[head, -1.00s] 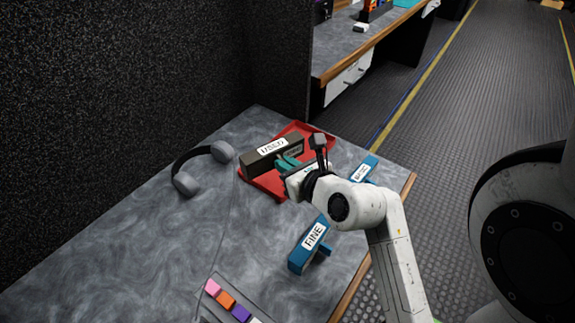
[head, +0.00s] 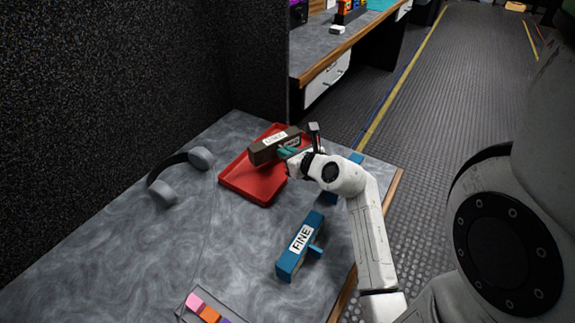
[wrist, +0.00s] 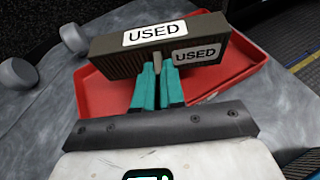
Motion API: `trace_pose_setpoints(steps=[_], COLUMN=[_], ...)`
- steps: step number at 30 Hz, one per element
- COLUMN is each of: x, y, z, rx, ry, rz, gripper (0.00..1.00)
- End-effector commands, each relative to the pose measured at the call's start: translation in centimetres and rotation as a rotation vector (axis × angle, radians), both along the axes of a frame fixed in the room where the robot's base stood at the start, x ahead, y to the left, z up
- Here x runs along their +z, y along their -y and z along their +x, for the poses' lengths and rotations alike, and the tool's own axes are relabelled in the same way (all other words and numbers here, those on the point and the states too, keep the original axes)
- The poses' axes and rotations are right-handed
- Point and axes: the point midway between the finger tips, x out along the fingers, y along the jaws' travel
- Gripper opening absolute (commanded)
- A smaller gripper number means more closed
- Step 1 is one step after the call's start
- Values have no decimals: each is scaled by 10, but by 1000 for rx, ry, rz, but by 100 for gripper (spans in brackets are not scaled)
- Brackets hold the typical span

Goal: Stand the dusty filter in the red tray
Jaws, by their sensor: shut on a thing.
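The dusty filter (head: 270,150) is a dark brown block with white USED labels. My gripper (head: 291,152) is shut on it; the wrist view shows the teal fingertips (wrist: 158,75) closed on a small grey tab on its near side. The red tray (head: 250,187) lies on the grey table, below the filter in the picture. The filter is over the tray's back part, its long side across the view and slightly tilted. In the wrist view the red tray (wrist: 105,98) shows around and below it. I cannot tell whether the filter touches the tray floor.
Another blue block (head: 330,198) is partly hidden behind my arm. Headphones (head: 180,176) lie left of the tray. A holder with coloured blocks (head: 209,314) sits at the near edge. The table's left middle is clear.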

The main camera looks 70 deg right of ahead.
Motion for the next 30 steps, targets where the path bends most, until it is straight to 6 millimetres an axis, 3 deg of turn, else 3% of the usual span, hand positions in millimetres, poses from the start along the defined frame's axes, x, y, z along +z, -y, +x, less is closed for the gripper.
trace_pose_setpoints(steps=[10,22,23,30], x=[-40,-43,-43,-43], y=[8,7,7,8], z=[1,2,2,1], rx=[-1,1,1,1], ry=[0,0,0,0], rz=[3,0,0,0], gripper=[0,0,10,33])
